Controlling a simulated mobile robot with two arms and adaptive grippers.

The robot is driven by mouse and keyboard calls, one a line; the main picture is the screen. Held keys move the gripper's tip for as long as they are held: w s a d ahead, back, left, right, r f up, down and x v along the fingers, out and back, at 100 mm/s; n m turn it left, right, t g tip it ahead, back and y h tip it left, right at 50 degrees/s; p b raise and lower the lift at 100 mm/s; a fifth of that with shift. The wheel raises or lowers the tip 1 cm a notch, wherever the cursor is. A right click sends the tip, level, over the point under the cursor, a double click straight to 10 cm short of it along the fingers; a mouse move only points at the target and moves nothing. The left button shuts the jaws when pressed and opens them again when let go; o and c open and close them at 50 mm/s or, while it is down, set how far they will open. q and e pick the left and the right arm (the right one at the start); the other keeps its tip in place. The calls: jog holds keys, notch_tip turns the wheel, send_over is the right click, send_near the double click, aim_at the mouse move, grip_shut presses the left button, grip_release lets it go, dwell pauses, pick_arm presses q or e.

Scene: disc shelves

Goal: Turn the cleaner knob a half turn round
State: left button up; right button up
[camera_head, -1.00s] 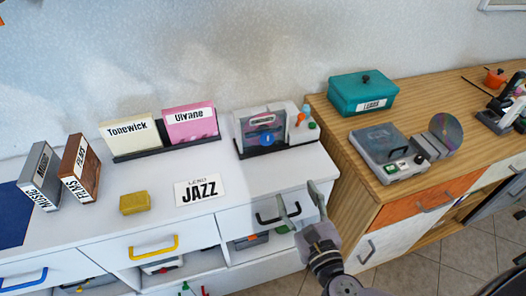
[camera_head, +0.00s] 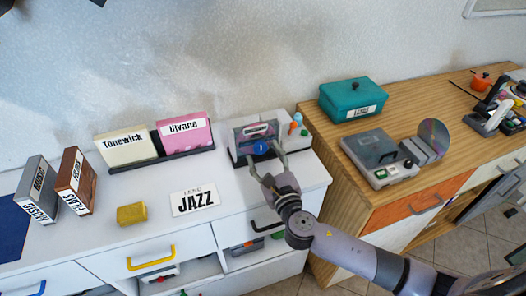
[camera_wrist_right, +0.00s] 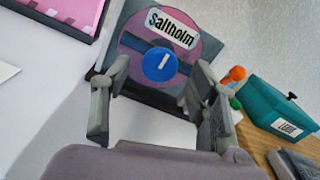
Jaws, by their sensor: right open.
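The cleaner is a grey unit (camera_head: 236,137) on the white counter with a disc labelled Saltholm (camera_wrist_right: 135,30) standing in it. Its round blue knob (camera_head: 261,148) is at the front of the disc. In the right wrist view the blue knob (camera_wrist_right: 160,64) carries a short white mark slanting up to the right. My right gripper (camera_head: 266,160) is open and empty in front of the cleaner. In the wrist view its fingers (camera_wrist_right: 158,84) stand apart on either side of the knob. I see no clear contact with the knob. My left gripper is not in view.
Small orange, blue and green items (camera_head: 299,124) stand close right of the cleaner. A pink Ulvane case (camera_head: 183,143) stands in a black rack to the left. A teal lidded box (camera_head: 352,98) and a grey player (camera_head: 373,152) sit on the wooden cabinet. A JAZZ card (camera_head: 195,197) lies on the counter.

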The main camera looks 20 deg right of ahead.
jog(key=shift+w, duration=0.85)
jog(key=shift+c, duration=0.3)
jog(key=c, duration=1.1)
